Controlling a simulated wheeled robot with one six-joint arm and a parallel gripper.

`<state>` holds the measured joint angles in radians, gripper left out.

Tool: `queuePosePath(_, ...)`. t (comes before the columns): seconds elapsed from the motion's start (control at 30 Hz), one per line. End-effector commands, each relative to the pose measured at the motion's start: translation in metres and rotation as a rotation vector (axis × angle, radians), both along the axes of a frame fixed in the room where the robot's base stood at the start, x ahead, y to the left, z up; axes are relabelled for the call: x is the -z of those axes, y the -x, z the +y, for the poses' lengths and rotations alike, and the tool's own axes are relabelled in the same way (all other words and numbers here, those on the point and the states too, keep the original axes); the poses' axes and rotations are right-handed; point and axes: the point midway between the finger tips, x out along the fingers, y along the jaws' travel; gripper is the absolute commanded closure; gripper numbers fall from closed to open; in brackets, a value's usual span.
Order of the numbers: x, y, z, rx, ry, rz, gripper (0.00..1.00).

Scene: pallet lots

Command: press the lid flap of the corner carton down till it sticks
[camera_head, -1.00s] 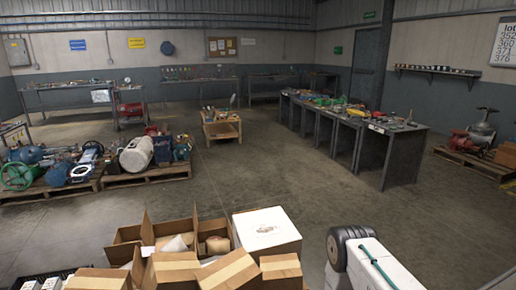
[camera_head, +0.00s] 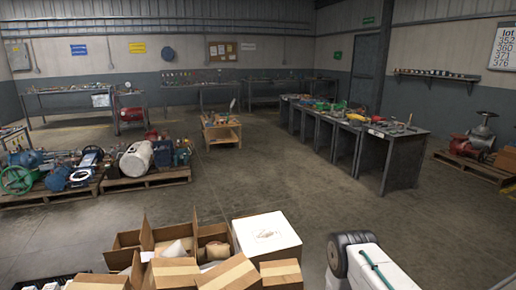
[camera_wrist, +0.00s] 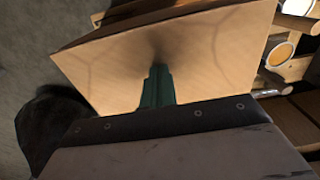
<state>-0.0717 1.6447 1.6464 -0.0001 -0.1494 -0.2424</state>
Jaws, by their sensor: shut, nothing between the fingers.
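A cardboard panel (camera_wrist: 190,60) of a carton, seemingly a lid flap, fills the middle of the wrist view. My gripper (camera_wrist: 157,85), with dark green fingers, is shut and empty in front of this panel. A dark shadow lies on the panel at the fingertips; I cannot tell whether they touch it. In the head view, open cartons (camera_head: 150,236) with raised flaps and taped cartons (camera_head: 228,272) stand along the bottom edge. I cannot tell which is the corner carton. My gripper is out of the head view; only part of my arm shows there.
A white box (camera_head: 266,236) stands beside the cartons. Wooden slats (camera_wrist: 297,68) and a round, pale-topped object (camera_wrist: 280,54) show right of the panel in the wrist view. Open floor (camera_head: 250,180) lies beyond the cartons, with dark benches (camera_head: 400,150) at right.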

Motion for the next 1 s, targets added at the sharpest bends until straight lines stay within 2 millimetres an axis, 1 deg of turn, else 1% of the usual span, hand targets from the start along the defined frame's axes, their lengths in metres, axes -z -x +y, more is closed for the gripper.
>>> queuePosePath(0.27,0.0,0.0,0.0,0.0,0.0,0.0,1.0)
queuePosePath(0.37,-0.005,0.0,0.0,0.0,0.0,0.0,1.0)
queuePosePath(1.0,-0.057,-0.001,0.0,0.0,0.0,-0.001,1.0)
